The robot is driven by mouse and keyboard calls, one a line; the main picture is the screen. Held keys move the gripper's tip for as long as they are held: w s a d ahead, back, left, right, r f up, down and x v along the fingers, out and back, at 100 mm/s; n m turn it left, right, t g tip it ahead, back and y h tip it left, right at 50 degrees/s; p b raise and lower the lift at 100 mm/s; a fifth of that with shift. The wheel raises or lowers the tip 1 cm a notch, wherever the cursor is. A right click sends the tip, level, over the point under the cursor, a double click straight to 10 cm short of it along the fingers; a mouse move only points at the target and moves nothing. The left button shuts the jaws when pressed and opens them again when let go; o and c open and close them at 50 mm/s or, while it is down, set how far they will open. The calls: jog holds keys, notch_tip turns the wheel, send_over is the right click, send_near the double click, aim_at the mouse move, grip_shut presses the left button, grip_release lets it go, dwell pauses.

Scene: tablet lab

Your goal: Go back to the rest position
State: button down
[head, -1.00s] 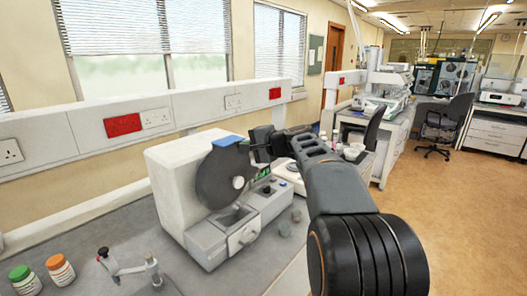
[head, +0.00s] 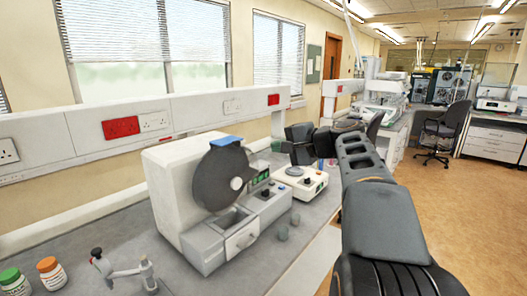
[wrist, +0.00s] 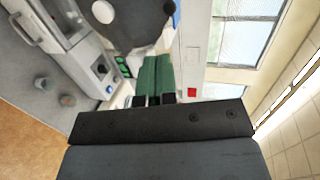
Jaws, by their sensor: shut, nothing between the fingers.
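My gripper (head: 279,146) is raised in the air behind the grey-white machine's right end in the head view, clear of the bench. In the wrist view its two green fingers (wrist: 154,76) lie side by side, shut with nothing between them. My dark arm reaches up from the lower right of the head view. The machine (head: 175,190) with a dark round drum (head: 222,178) stands on the bench; a blue piece (head: 226,141) sits on top of the drum. Part of the machine also shows in the wrist view (wrist: 75,45).
A white instrument (head: 309,185) stands right of the machine. Two small grey cups (head: 282,233) are on the bench. An orange-brown bottle (head: 51,273), a green-capped bottle (head: 14,283) and a small metal stand (head: 146,272) are at the front left. Open floor (head: 450,205) lies to the right.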

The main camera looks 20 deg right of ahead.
jog(key=s+f+n+g+h, duration=0.1)
jog(key=s+f+g+h, duration=0.15)
jog(key=f, duration=0.55)
jog(key=s+f+n+g+h, duration=0.1)
jog(key=s+f+g+h, duration=0.15)
jog(key=f, duration=0.55)
jog(key=s+a+f+n+g+h, duration=0.2)
jog(key=s+a+f+n+g, duration=0.2)
jog(key=s+a+f+n, duration=0.6)
jog(key=s+a+f, duration=0.2)
jog(key=s+a, duration=0.1)
jog(key=shift+a+f, duration=0.3)
jog(key=shift+a, duration=0.05)
jog(key=shift+s, duration=0.1)
